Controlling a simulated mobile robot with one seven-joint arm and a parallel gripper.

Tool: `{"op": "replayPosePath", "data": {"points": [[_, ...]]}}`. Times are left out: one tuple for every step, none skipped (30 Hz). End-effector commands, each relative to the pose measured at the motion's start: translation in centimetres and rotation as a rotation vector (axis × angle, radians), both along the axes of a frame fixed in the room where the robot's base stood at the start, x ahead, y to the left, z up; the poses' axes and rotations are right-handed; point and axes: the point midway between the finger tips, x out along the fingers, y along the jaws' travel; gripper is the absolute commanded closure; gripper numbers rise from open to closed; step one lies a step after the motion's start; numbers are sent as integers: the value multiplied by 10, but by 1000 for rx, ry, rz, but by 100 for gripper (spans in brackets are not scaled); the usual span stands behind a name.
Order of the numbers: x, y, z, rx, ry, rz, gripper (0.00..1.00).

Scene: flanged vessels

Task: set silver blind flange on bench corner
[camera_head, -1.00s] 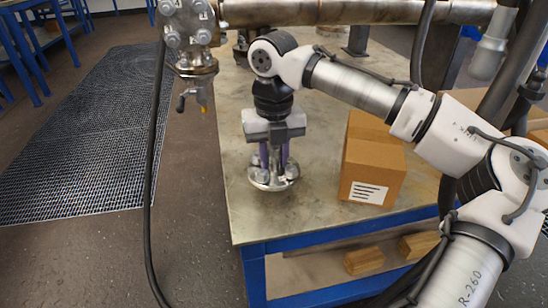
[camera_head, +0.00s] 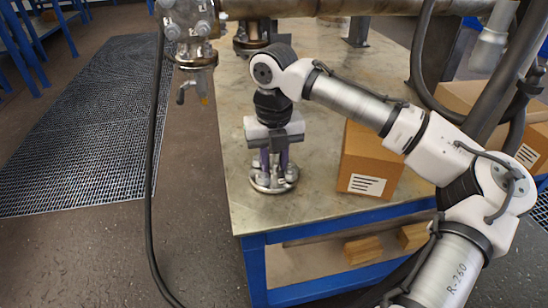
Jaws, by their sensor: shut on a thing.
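The silver blind flange (camera_head: 274,184) is a round metal disc with raised bolts or studs around its top. It is at the near left part of the bench top (camera_head: 310,207), close to the left edge. My gripper (camera_head: 273,166) points straight down over it, its fingers shut on the flange's upper part. The flange looks level and at or very near the bench surface; I cannot tell whether it touches. The fingers hide part of its middle.
A cardboard box (camera_head: 370,160) with a label stands right of the gripper. A pipe assembly with a valve (camera_head: 196,62) hangs at the upper left, and a black cable runs down beside the bench. The bench's front corner is bare. Wooden blocks (camera_head: 363,250) lie on the lower shelf.

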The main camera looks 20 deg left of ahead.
Motion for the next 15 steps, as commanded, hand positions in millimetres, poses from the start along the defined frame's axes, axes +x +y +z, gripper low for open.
{"op": "replayPosePath", "data": {"points": [[0, 0, 0, 2, -1, 0, 100], [0, 0, 0, 2, -1, 0, 100], [0, 0, -1, 2, -1, 0, 100], [0, 0, -2, 3, -1, 0, 100], [0, 0, -3, 3, -1, 0, 100], [0, 0, -3, 2, -1, 0, 100], [0, 0, -4, 2, -1, 0, 100], [0, 0, -5, 2, -1, 0, 100], [0, 0, -4, 2, -2, 0, 70], [0, 0, -4, 1, -2, 0, 66], [0, 0, -5, 1, -2, 0, 62], [0, 0, -5, 1, -2, 0, 57], [0, 0, -5, 1, -2, 0, 53], [0, 0, -5, 1, -1, 0, 49], [0, 0, -5, 1, -1, 0, 49]]}}
